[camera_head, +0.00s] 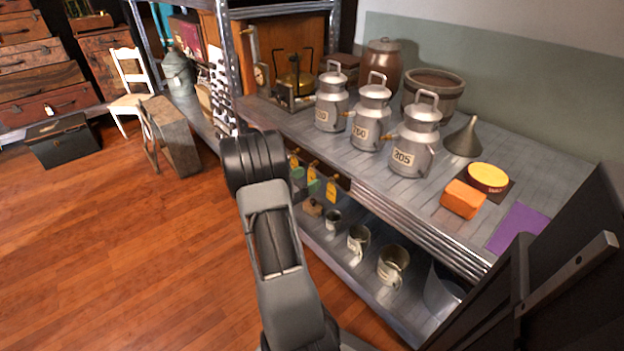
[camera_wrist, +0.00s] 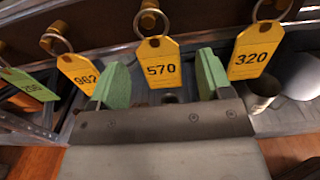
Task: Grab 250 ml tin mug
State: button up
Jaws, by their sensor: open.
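Three tin mugs of different sizes stand on the lower shelf in the head view: a small one (camera_head: 333,219), a middle one (camera_head: 358,240) and a larger one (camera_head: 392,266). I cannot read which is the 250 ml mug. My gripper (camera_head: 305,180) has green fingers and is open and empty, up by the shelf's front edge, above and left of the mugs. In the wrist view the open fingers (camera_wrist: 163,80) stand either side of a yellow 570 tag (camera_wrist: 161,70). A metal mug (camera_wrist: 262,97) shows partly at the right there, behind the 320 tag.
Yellow tags 962 (camera_wrist: 78,72) and 320 (camera_wrist: 256,52) hang from rings close to my fingers. The upper shelf (camera_head: 400,190) carries several milk cans, a funnel (camera_head: 464,138) and an orange block (camera_head: 462,199). The wooden floor (camera_head: 130,250) at left is clear.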

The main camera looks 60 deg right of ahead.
jog(key=shift+s+d, duration=0.25)
jog(key=shift+d, duration=0.4)
jog(key=c, duration=1)
jog(key=shift+r, duration=0.1)
